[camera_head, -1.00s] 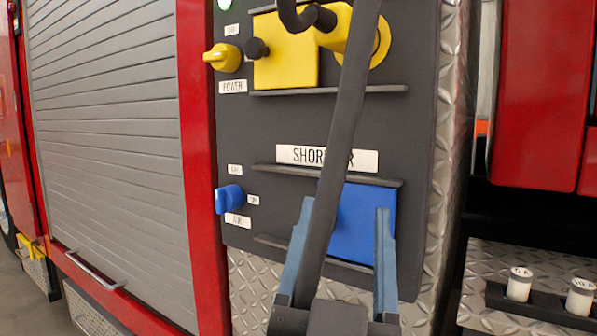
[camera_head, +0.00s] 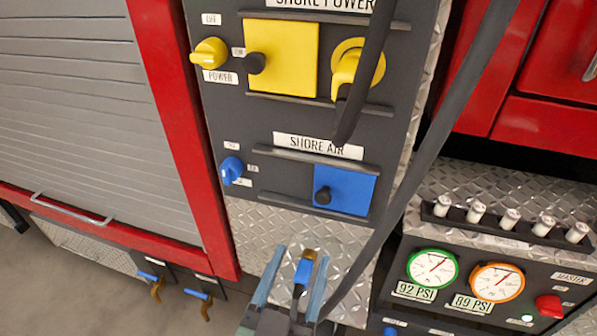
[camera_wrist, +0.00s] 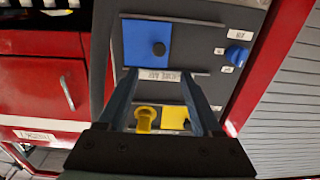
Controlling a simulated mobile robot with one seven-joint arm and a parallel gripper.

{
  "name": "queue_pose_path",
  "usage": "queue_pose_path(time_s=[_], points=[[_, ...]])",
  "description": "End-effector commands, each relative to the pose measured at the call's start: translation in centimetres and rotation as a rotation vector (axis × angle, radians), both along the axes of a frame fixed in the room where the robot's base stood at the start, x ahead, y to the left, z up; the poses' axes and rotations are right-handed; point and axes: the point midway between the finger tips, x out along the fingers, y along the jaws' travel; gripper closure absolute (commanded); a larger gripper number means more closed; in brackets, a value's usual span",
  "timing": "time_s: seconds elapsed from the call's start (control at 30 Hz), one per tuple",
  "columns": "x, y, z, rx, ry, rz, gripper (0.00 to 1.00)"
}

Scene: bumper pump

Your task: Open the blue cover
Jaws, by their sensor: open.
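The blue cover (camera_head: 345,190) is a flat square plate between two dark rails, under the SHORE AIR label (camera_head: 318,146). It sits at the right end of the rails, with a round black knob (camera_head: 322,195) near its left edge. The cover also shows in the wrist view (camera_wrist: 139,45), which is upside down, with its knob (camera_wrist: 158,48). What lies behind the cover is hidden. My gripper (camera_head: 300,252) is open, below the cover and apart from it in the head view. In the wrist view my gripper (camera_wrist: 158,73) has nothing between its fingertips, and the knob appears just beyond them.
A blue switch (camera_head: 232,168) is left of the cover. Above are a yellow cover (camera_head: 281,55), a yellow socket (camera_head: 357,65) and a yellow switch (camera_head: 210,52). Gauges (camera_head: 432,267) are lower right. A long dark strip crosses right of the cover. The rails' left end is bare.

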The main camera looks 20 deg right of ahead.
Motion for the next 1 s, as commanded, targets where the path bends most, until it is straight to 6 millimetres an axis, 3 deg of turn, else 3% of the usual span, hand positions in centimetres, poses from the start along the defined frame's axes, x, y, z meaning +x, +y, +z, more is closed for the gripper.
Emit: queue_pose_path(time_s=[0.13,0.27,0.7,1.0], points=[[-0.3,-0.2,0.2,-0.004,0.011,-0.01,0.33],[0.7,-0.9,0.2,-0.006,0.011,-0.012,0.33],[7.9,-5.8,0.4,-0.005,0.01,-0.012,0.33],[10.1,-7.2,0.1,-0.004,0.01,-0.01,0.33]])
